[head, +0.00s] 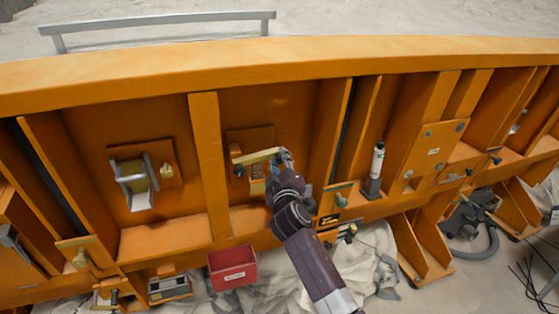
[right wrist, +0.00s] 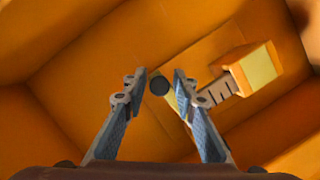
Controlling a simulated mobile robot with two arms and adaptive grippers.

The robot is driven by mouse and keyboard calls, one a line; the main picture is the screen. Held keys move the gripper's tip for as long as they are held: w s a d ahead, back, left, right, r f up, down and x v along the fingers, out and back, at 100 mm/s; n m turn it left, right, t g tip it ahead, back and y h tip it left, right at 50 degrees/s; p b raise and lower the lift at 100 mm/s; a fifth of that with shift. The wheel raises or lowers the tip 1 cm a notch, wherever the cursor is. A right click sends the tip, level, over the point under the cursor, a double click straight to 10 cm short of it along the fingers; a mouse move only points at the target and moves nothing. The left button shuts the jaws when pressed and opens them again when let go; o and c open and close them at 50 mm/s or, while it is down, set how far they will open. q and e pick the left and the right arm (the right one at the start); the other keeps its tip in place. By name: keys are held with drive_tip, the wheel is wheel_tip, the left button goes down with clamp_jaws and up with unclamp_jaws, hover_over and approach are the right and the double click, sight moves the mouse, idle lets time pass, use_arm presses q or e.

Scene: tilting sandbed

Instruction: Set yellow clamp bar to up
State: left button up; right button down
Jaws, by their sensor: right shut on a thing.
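The yellow clamp bar (head: 256,157) lies nearly level across a mounting plate (head: 250,138) on the orange wall in the head view, its right end slightly higher. My right gripper (head: 284,158) is at the bar's right end and shut on it. In the right wrist view, the fingers (right wrist: 159,90) stand on both sides of a dark round end, with a strip of the yellow bar (right wrist: 171,103) behind it. The finger and bar contact is partly hidden. My left gripper is in neither view.
A grey bracket (head: 120,182) is on the wall to the left. A white and black cylinder (head: 377,160) stands to the right. Orange ribs (head: 209,165) border the bay with the clamp. A ribbed post (right wrist: 217,92) with a yellow-faced block (right wrist: 258,68) is close by.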

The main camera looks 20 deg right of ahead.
drive_tip(key=shift+r, duration=0.5)
idle(0.3)
drive_tip(key=shift+s+a+r+n+t+h+b, duration=0.1)
drive_tip(key=shift+a+r+n+t+h+b, duration=0.1)
drive_tip(key=shift+r+n, duration=0.25)
drive_tip(key=shift+a+r+n+t+h+b, duration=0.1)
drive_tip(key=shift+r+n+h+b, duration=0.1)
drive_tip(key=shift+r+n, duration=0.2)
drive_tip(key=s+a+r+n+t+b, duration=0.1)
drive_tip(key=a+r+n+t+b, duration=0.1)
drive_tip(key=a+n, duration=0.4)
drive_tip(key=s+a+r+n+t+b, duration=0.1)
drive_tip(key=a+r+n+t+b, duration=0.1)
drive_tip(key=a+r+n, duration=0.3)
drive_tip(key=shift+a+r+n+y+b, duration=0.3)
drive_tip(key=shift+a+n+b, duration=0.25)
drive_tip(key=shift+n, duration=1.6)
drive_tip(key=shift+f, duration=0.1)
